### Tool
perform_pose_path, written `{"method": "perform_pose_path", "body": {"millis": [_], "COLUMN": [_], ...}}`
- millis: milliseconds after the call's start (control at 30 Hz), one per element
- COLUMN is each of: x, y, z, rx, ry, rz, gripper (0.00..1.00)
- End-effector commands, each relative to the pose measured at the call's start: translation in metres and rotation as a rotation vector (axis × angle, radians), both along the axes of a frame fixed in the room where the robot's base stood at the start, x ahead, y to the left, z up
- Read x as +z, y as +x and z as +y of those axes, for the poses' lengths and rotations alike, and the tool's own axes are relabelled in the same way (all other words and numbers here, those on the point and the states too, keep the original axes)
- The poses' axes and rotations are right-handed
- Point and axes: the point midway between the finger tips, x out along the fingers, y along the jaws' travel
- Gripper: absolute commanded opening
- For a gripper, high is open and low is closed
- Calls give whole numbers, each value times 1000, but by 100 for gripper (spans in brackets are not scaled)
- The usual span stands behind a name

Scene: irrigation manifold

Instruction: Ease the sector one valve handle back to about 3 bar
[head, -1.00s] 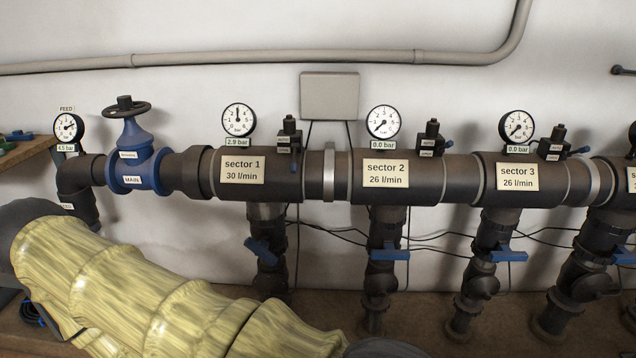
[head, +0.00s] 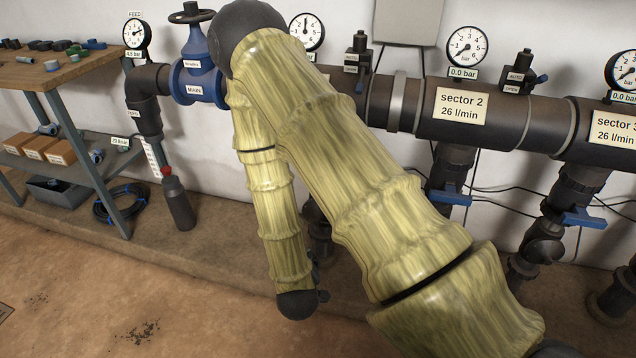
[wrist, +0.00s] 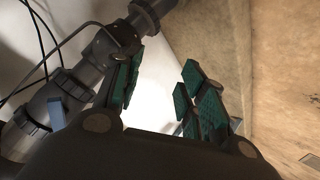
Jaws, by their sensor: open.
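The sector 1 gauge (head: 308,28) shows just past my arm in the head view, its needle pointing nearly straight up, around 3; its number plate is hidden. The sector one valve handle and sector 1 label are behind my arm there. My gripper (wrist: 160,82) is open in the wrist view, its teal-padded fingers apart with nothing clearly held. Left of the fingers is a blue valve handle (wrist: 57,112) on a dark pipe; I cannot tell which sector it belongs to. The head view does not show the fingers clearly.
The sector 2 handle (head: 449,195) and sector 3 handle (head: 583,219) stand to the right. A workbench (head: 45,76) is far left; floor in front is clear.

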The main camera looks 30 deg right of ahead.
Motion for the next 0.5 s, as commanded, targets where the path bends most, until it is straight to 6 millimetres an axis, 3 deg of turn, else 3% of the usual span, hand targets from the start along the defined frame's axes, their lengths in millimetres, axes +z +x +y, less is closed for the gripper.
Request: {"method": "perform_pose_path", "body": {"millis": [33,100,233,333,500], "x": [22,58,114,142,162], "y": [22,41,58,61,63], "z": [-9,-22,-37,-42,-48], "rx": [-20,-57,-127,-170,-202], "ry": [-84,-205,-384,-476,-538], "rz": [-81,-168,-273,-315,-337], "gripper": [41,41,41,41,41]}}
